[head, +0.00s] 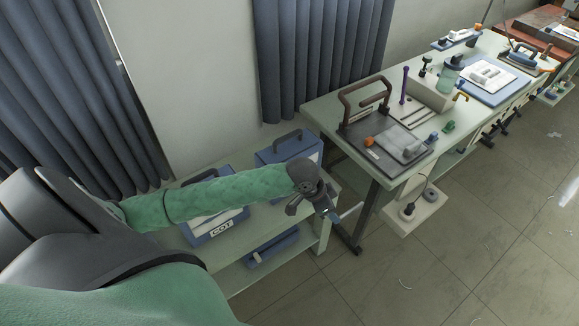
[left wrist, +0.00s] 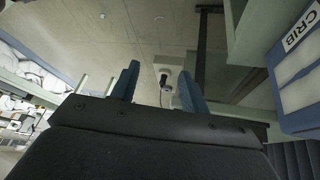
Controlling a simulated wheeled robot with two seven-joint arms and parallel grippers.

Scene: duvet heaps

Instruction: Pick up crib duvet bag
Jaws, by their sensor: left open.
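The crib duvet bag shows in the left wrist view (left wrist: 296,92) at the right edge, a blue-framed case with a white panel and a CRIB label. In the head view a blue bag with a dark handle (head: 290,147) stands at the right end of the low shelf; my arm crosses in front and no label is readable, but it appears to be the same bag. My left gripper (head: 338,213) is beyond the shelf's right end, apart from the bag. In the left wrist view its two blue fingers (left wrist: 157,80) are open and empty. My right gripper is out of view.
A similar blue bag labelled COT (head: 221,229) stands to the left on the shelf (head: 262,221), partly behind my arm. A blue item (head: 272,248) lies on the lower level. A long workbench (head: 318,108) with tools stands at right. Tiled floor (head: 440,240) is mostly clear.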

